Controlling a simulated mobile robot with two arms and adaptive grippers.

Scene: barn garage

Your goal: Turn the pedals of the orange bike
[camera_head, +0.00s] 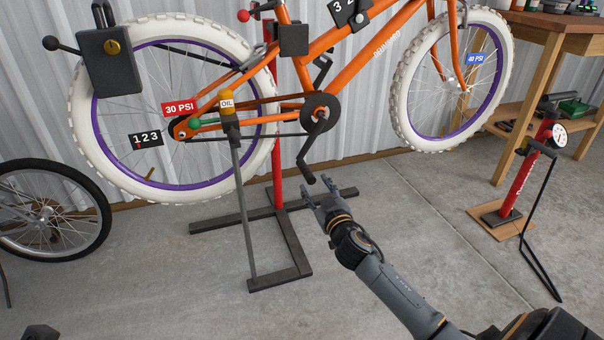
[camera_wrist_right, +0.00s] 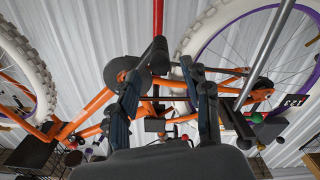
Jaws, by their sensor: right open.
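The orange bike (camera_head: 340,62) hangs on a stand against the wall, with white tires and purple rims. Its dark chainring (camera_head: 320,113) sits low in the middle of the frame. The lower crank arm (camera_head: 302,155) points down to a dark pedal (camera_head: 307,176); the upper crank (camera_head: 322,70) points up behind the frame. My right gripper (camera_head: 319,191) is open just below and right of the lower pedal. In the right wrist view, the dark pedal (camera_wrist_right: 154,56) appears beyond and between the open fingers. Contact cannot be told.
The bike stand's dark base (camera_head: 293,258) lies on the concrete floor below the bike. A grey rod (camera_head: 242,205) stands left of the crank. A red pump (camera_head: 524,172) and wooden workbench (camera_head: 545,60) stand right. Open floor lies around my right arm.

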